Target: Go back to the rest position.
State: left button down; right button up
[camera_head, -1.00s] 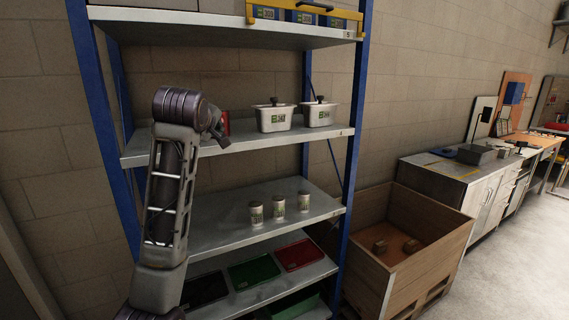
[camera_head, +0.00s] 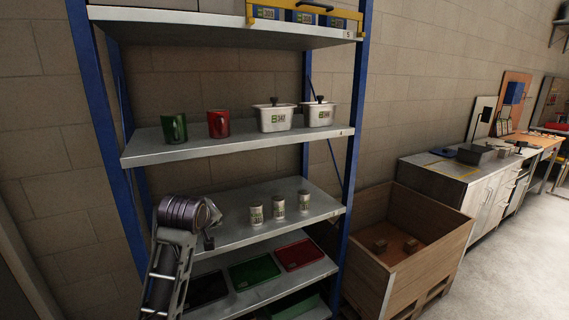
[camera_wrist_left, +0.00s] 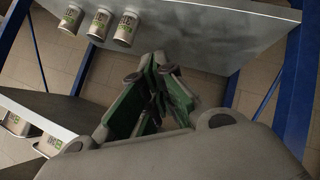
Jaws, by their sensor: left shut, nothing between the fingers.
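My left arm comes in at the lower left of the head view. Its gripper (camera_head: 209,236) is in front of the shelf unit, at the left of the shelf (camera_head: 232,222) with the three canisters, and is mostly hidden behind the wrist. In the left wrist view the gripper (camera_wrist_left: 155,88) is shut and empty, its green-sided fingers together and apart from the shelf and canisters. My right gripper is not in view.
A green mug (camera_head: 174,128), a red mug (camera_head: 218,124) and two white lidded containers (camera_head: 274,117) stand on the shelf above. Three white canisters (camera_head: 278,206) stand below; they also show in the left wrist view (camera_wrist_left: 98,25). A wooden crate (camera_head: 425,262) stands at the right.

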pick_arm(q)
jog(key=s+a+f+m+g, duration=0.1)
jog(key=s+f+m+g, duration=0.5)
jog(key=s+f, duration=1.65)
jog(key=s+f+m+g, duration=0.1)
jog(key=s+f+m, duration=0.3)
jog(key=s+f, duration=0.5)
jog(key=s+f+g, duration=0.1)
jog(key=s+f, duration=0.1)
jog(key=f, duration=1.3)
jog(key=s+f, duration=0.2)
jog(key=f, duration=1.4)
jog(key=s+a+f, duration=0.2)
jog(key=s+f, duration=0.8)
jog(key=s, duration=0.1)
jog(key=s+a+f+g, duration=0.1)
jog(key=s+a+f, duration=0.1)
jog(key=s+f, duration=0.8)
jog(key=shift+s+a+m+g+h, duration=0.3)
jog(key=shift+s+m, duration=0.1)
jog(key=shift+s, duration=0.6)
jog(key=shift+f, duration=0.1)
